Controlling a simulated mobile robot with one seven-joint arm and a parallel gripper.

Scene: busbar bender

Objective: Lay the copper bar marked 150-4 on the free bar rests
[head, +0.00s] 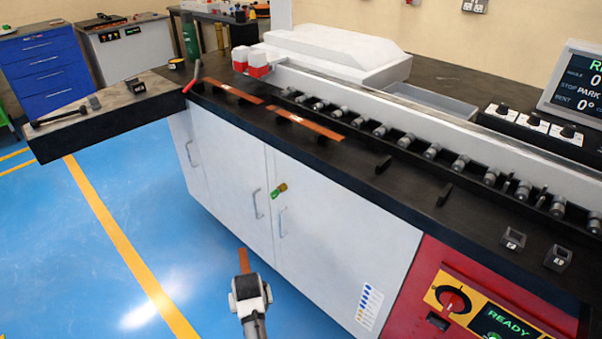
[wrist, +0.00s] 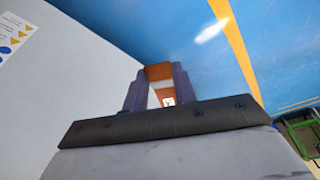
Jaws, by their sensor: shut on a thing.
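My gripper (head: 247,285) is low at the bottom centre of the head view, in front of the white cabinet. It is shut on a copper bar (head: 243,260), whose end sticks out beyond the fingers. In the wrist view the copper bar (wrist: 158,72) shows between the fingers, with a small white mark on it too small to read. Two free bar rests, one (head: 383,164) and another (head: 444,194), stand on the black bench top, above and to the right of my gripper.
Two other copper bars, one (head: 232,92) and another (head: 312,126), lie on rests farther left. A row of grey rollers (head: 432,151) runs behind. The white cabinet (head: 330,225) has handles and a green key tag (head: 280,189). Blue floor (head: 130,240) is clear at left.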

